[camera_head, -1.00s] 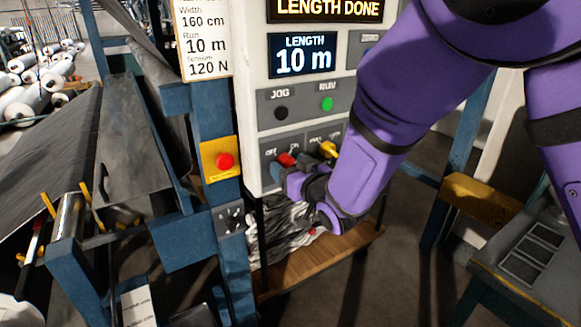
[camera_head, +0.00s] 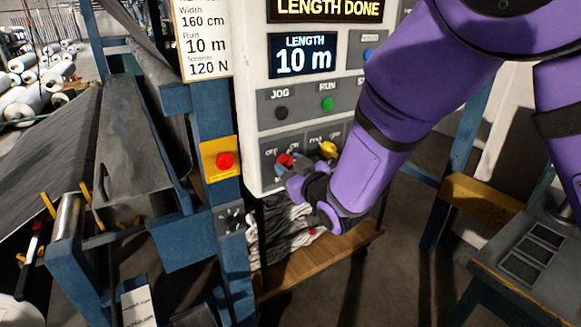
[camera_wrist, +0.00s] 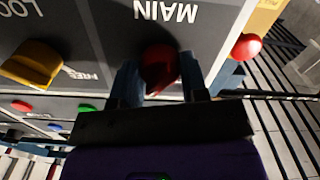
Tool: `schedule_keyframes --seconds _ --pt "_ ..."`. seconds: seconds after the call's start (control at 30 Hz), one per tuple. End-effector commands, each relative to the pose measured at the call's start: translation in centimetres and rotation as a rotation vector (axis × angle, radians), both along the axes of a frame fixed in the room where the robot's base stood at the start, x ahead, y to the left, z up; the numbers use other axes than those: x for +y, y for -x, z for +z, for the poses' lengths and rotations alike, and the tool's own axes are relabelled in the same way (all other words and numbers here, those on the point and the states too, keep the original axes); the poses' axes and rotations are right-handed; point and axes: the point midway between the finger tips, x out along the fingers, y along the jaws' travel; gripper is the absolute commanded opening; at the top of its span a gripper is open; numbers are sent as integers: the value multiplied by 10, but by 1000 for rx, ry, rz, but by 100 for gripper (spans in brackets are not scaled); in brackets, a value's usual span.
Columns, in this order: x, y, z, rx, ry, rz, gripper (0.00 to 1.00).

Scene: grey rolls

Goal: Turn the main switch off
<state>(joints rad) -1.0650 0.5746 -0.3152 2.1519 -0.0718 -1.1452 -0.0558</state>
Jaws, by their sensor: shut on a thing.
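The main switch is a red rotary knob (camera_wrist: 160,68) under the upside-down word MAIN in the wrist view. In the head view the red knob (camera_head: 285,159) shows at the lower left of the white control box (camera_head: 250,110), beside the letters OFF. My gripper (camera_wrist: 160,82) is shut on the red knob, with one blue finger on each side of it. In the head view my gripper (camera_head: 292,172) reaches the panel from below and partly hides the knob's plate. The knob's exact pointing direction cannot be told.
A yellow knob (camera_head: 327,149) sits just right of the red one. Above are a black JOG button (camera_head: 281,113) and a green RUN button (camera_head: 327,104). A red emergency button (camera_head: 224,160) on a yellow plate is to the left. A display (camera_head: 303,55) reads 10 m.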

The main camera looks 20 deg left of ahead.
Motion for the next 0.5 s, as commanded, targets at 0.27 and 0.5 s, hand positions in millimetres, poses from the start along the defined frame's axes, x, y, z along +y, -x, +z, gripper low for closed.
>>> schedule_keyframes --seconds 0.27,0.5 --pt "-1 -1 0 -199 170 -1 17" --pt "0 0 0 -372 317 0 17"
